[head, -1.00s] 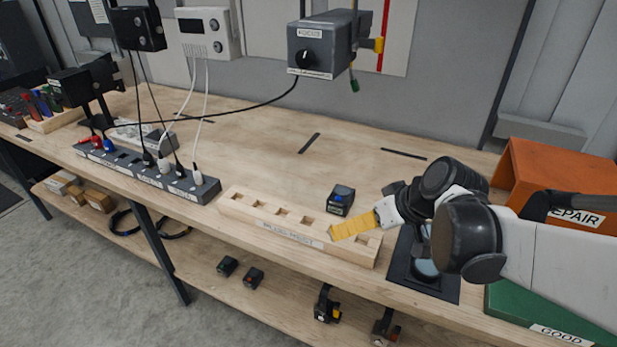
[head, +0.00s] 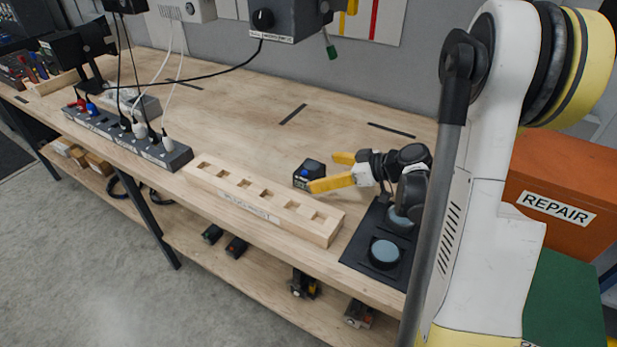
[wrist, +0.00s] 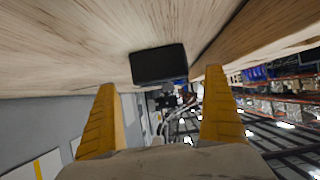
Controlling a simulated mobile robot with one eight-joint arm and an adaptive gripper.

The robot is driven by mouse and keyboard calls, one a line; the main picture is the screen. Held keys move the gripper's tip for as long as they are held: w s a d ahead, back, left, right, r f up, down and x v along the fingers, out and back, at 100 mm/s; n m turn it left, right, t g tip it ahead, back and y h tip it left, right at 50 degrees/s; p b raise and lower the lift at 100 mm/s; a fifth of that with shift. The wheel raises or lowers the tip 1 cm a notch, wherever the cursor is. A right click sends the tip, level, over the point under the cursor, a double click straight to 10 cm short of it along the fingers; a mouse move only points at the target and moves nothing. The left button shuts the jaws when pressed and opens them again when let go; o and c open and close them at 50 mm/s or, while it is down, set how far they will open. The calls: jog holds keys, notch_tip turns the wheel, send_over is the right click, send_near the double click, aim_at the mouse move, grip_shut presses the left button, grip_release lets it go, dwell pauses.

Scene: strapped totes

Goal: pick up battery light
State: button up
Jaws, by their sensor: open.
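A small dark block with a blue top, seemingly the battery light (head: 309,173), stands on the bench behind the right part of the wooden slotted rack. In the wrist view the block (wrist: 159,64) shows as a black rectangle just beyond and between the fingertips. My gripper (head: 326,172) has its yellow fingers spread, and it comes in low from the right with its tips at the block. The wrist view also shows my gripper (wrist: 160,80) open with nothing between the fingers. I cannot tell if a finger touches the block.
The slotted wooden rack (head: 262,200) lies along the front edge. A black pad with round discs (head: 358,259) is to its right. An orange REPAIR bin (head: 560,170) and a green bin (head: 565,300) stand at right. The middle bench is clear; several devices sit on the lower shelf.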

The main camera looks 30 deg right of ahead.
aim_at(317, 171)
jog(key=b+x, duration=0.2)
jog(key=x, duration=0.3)
jog(key=shift+w+a, duration=0.2)
jog(key=shift+w, duration=0.05)
jog(key=shift+s, duration=0.1)
jog(key=c, duration=1.5)
jog(key=shift+r, duration=0.15)
